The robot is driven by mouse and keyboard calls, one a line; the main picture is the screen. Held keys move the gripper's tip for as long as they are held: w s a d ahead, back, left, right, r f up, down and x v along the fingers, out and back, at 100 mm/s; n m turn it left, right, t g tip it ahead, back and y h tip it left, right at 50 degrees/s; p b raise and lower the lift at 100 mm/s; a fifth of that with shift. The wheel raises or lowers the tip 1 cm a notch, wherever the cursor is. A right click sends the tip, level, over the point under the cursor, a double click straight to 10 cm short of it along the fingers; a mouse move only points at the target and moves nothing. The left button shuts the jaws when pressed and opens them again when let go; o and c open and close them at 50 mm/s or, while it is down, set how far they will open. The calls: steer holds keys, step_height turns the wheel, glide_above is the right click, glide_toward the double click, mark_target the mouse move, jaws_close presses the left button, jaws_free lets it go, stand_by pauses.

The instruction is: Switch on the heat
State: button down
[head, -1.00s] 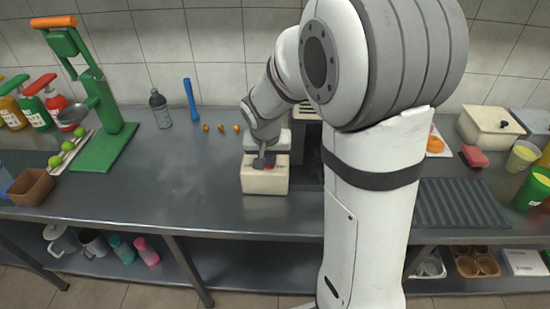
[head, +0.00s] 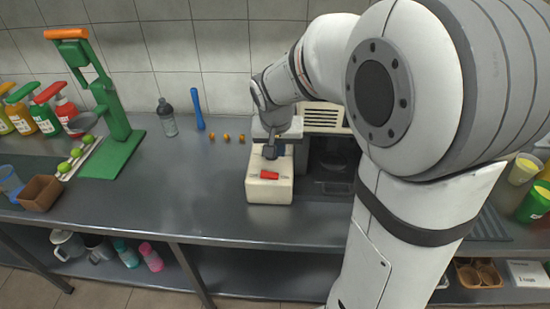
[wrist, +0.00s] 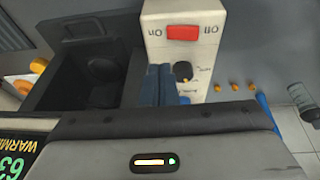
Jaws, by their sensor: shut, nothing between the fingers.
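The cream control box (head: 269,190) stands on the counter near its front edge, with a red rocker switch (head: 270,175) on its top. In the wrist view the red switch (wrist: 183,32) sits between two upside-down labels that look like On and Off. A dark round knob (wrist: 183,71) is beside it on the box. My gripper (head: 270,153) is shut and empty, above the box and behind the switch in the head view. Its fingertips (wrist: 157,85) show beside the knob in the wrist view, apart from the switch. I cannot tell which way the switch is tipped.
A dark machine with an open bay (wrist: 95,75) adjoins the box. A display (wrist: 17,155) at lower left reads about WARM 63. A green press (head: 115,130), a dark bottle (head: 167,118) and a blue rod (head: 198,112) stand left.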

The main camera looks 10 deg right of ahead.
steer(key=r, duration=0.1)
steer(key=s+r, duration=0.1)
steer(key=r, duration=0.1)
steer(key=d+r, duration=0.1)
steer(key=shift+s+r, duration=0.35)
steer(key=shift+s, duration=0.05)
steer(key=s+a+f+n+y, duration=0.1)
steer(key=s+f+n, duration=0.1)
steer(key=s, duration=1.5)
steer(key=shift+a+f+n+y, duration=0.15)
steer(key=shift+f+n+y, duration=0.15)
steer(key=shift+n, duration=0.6)
